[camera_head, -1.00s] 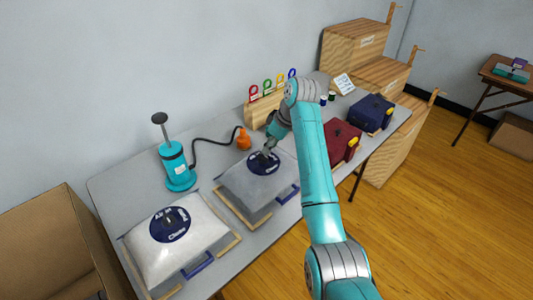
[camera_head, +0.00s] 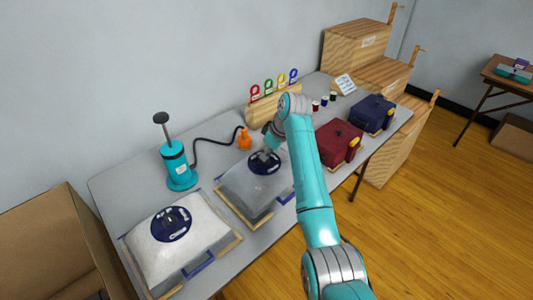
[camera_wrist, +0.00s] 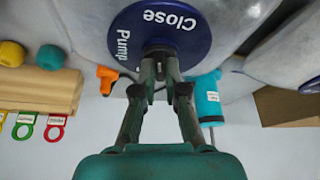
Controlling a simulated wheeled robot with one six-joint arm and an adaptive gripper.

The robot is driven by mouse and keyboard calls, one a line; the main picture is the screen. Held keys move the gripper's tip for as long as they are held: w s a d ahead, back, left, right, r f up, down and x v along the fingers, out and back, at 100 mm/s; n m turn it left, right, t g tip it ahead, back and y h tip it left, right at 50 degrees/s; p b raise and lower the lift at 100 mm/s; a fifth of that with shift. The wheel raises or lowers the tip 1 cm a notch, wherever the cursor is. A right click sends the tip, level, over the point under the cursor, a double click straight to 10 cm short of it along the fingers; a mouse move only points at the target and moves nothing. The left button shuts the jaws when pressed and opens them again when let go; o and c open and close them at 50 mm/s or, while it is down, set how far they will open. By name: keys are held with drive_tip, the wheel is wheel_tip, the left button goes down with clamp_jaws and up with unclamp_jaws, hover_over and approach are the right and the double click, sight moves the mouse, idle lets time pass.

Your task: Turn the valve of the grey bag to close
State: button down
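The grey bag (camera_head: 240,190) lies on the table with a round dark blue valve disc (camera_head: 264,163) on top. In the wrist view the disc (camera_wrist: 196,20) shows the white words "Close" and "Pump". My gripper (camera_wrist: 158,62) reaches down to the middle of the disc, its fingers close together on the small dark valve knob (camera_wrist: 158,48). The fingers hide most of the knob, so which label it points to cannot be told. In the head view my gripper (camera_head: 268,152) partly covers the disc.
A white bag (camera_head: 205,240) with a similar disc lies at front left. A teal pump (camera_head: 178,166) with a black hose and orange nozzle (camera_head: 244,139) stands behind. Red (camera_head: 338,144) and blue (camera_head: 372,114) cases stand to the right. A wooden rack (camera_head: 262,106) is at the back.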

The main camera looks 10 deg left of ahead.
drive_tip(key=shift+s+m+t+h, duration=0.15)
drive_tip(key=shift+m+t+h, duration=0.3)
drive_tip(key=shift+m, duration=1.15)
drive_tip(key=c, duration=1.2)
unclamp_jaws()
drive_tip(key=v, duration=1.2)
drive_tip(key=shift+f, duration=0.1)
